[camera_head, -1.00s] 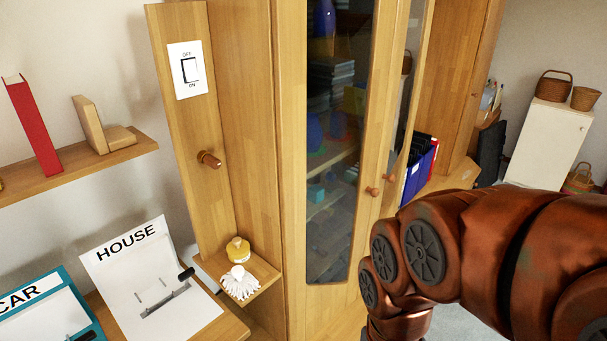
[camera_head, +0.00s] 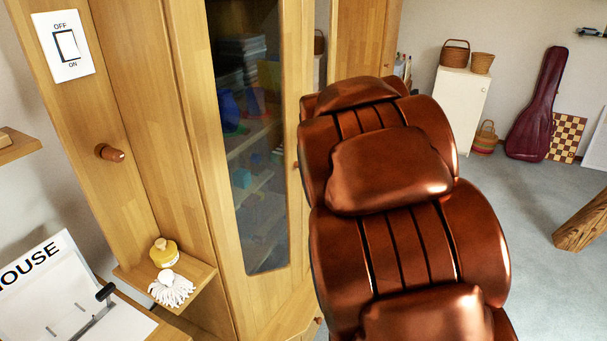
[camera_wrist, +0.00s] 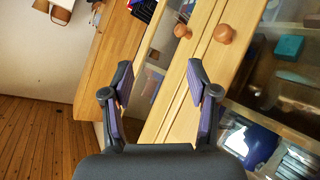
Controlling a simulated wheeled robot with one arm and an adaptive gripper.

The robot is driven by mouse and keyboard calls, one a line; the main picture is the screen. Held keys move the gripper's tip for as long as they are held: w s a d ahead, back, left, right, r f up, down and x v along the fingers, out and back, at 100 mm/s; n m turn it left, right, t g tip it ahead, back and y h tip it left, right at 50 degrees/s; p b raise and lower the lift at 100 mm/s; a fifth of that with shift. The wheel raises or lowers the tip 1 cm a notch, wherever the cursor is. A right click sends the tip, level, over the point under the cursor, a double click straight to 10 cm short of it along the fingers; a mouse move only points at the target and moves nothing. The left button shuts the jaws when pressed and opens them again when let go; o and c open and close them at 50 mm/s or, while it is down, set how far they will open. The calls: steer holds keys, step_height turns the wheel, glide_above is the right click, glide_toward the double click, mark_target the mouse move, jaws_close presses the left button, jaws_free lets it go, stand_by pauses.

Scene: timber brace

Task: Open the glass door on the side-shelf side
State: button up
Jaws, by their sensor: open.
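The side-shelf-side glass door (camera_head: 247,130) stands beside the side shelf (camera_head: 205,277) in the head view and looks shut. In the wrist view its round wooden knob (camera_wrist: 223,34) is at the upper right, near teal and blue things behind the glass. The other door's knob (camera_wrist: 182,31) sits close to its left. My gripper (camera_wrist: 159,75) is open and empty in the wrist view. Its fingers straddle the door frames in the picture, below the knobs and apart from them. In the head view my arm hides the gripper and most of the other door.
A wooden peg (camera_head: 109,153) and a switch (camera_head: 64,46) are on the side panel. A timber beam (camera_head: 582,222) rises at the right. The carpet (camera_head: 540,280) between is clear.

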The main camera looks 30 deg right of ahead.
steer(key=w+d+n+t+y+b, duration=0.1)
steer(key=w+d+n+t+b, duration=0.1)
steer(key=w+d+t, duration=0.4)
steer(key=n+y+b, duration=0.5)
steer(key=n+y, duration=0.2)
steer(key=y, duration=0.7)
glide_toward(303, 167)
steer(key=w+f, duration=0.1)
steer(key=w, duration=0.2)
steer(key=shift+t, duration=0.4)
steer(key=shift+f+p+x, duration=0.15)
steer(key=shift+p+x, duration=0.1)
steer(key=shift+x, duration=1.8)
steer(key=shift+f+p+x, duration=0.15)
steer(key=shift+p+x, duration=0.05)
steer(key=shift+x, duration=1.85)
steer(key=shift+s, duration=0.1)
steer(key=shift+c, duration=0.4)
jaws_close()
